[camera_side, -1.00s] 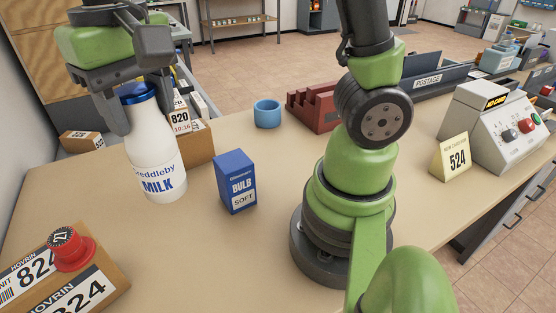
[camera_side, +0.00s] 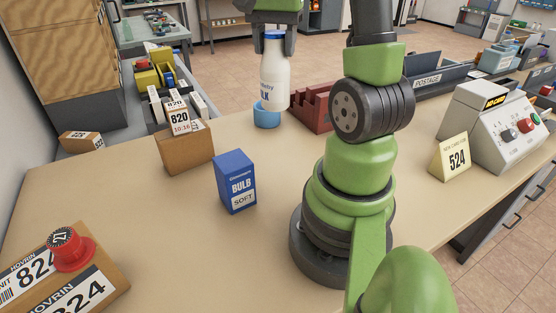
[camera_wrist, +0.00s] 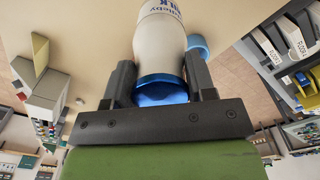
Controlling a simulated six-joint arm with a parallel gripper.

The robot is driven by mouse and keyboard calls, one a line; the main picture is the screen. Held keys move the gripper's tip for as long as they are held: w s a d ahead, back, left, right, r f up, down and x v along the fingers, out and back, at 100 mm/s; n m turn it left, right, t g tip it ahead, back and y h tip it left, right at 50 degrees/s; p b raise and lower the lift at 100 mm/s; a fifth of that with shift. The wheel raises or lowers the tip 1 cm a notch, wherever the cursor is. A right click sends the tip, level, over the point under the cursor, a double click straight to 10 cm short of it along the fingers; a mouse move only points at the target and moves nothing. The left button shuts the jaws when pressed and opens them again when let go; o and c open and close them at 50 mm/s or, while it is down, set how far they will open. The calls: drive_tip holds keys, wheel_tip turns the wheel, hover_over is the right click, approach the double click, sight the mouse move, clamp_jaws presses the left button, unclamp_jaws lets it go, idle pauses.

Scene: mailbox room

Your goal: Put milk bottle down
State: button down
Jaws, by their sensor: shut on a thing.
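The white milk bottle (camera_side: 274,77) with a blue cap is upright in the side view, near the far edge of the table. My gripper (camera_side: 274,42) is shut on its capped top from above. In the wrist view the bottle (camera_wrist: 158,38) sits between the two dark fingers of my gripper (camera_wrist: 160,85), with its blue cap near them. I cannot tell whether the bottle's base touches the table or cup.
A blue bulb box (camera_side: 236,182) stands mid-table, and a cardboard box (camera_side: 184,150) is to its upper left. A dark red rack (camera_side: 312,108) is right of the bottle. A parcel with a red stamp (camera_side: 72,250) lies at lower left. The front middle of the table is clear.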

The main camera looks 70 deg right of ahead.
sight(278, 63)
drive_tip(key=f, duration=0.4)
drive_tip(key=shift+s+d, duration=0.25)
wheel_tip(278, 63, down, 11)
idle(0.4)
drive_tip(key=shift+c, duration=2.3)
unclamp_jaws()
drive_tip(key=shift+f, duration=0.1)
